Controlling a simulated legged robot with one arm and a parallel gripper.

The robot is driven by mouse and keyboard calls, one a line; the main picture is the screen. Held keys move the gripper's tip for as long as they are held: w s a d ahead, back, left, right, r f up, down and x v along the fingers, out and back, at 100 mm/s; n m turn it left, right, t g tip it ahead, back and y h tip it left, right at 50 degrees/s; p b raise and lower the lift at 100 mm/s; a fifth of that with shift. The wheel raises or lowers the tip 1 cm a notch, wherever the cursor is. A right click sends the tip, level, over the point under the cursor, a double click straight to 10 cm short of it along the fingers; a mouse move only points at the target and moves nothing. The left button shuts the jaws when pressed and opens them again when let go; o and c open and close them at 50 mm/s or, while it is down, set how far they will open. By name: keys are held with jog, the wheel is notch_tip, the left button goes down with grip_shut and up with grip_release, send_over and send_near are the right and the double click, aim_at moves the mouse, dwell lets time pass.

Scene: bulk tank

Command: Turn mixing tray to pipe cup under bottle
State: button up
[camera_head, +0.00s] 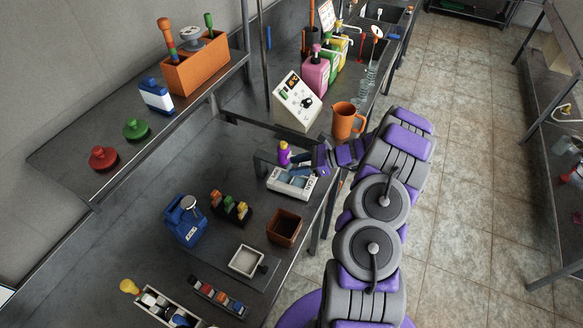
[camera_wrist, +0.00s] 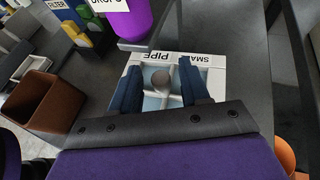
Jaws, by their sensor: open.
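The mixing tray (camera_head: 291,186) is a white, roughly square tray with pale blue compartments on the dark bench. In the wrist view (camera_wrist: 211,60) its far edge carries the labels "PIPE", on the left, and "SMA...", partly hidden by a finger. A round grey-brown knob (camera_wrist: 161,79) stands at its middle. The purple bottle (camera_wrist: 127,18), its label partly cut off, is beyond the tray's far left corner; in the head view the bottle (camera_head: 284,153) stands behind the tray. My gripper (camera_wrist: 160,74) is open, its two dark blue fingers on either side of the knob. Contact cannot be told.
A brown open box (camera_head: 284,228) stands left of the tray in the wrist view. An orange jug (camera_head: 344,121) and a white control box (camera_head: 297,101) stand behind. A blue scale-like device (camera_head: 185,220) is further left. The bench edge is close on the right.

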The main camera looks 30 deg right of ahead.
aim_at(297, 166)
jog(key=x, duration=0.3)
jog(key=shift+a+r, duration=0.1)
jog(key=shift+a, duration=0.25)
jog(key=shift+d, duration=1.05)
jog(key=shift+a, duration=0.95)
jog(key=c, duration=0.6)
jog(key=shift+d, duration=0.15)
grip_shut()
jog(key=shift+d, duration=0.15)
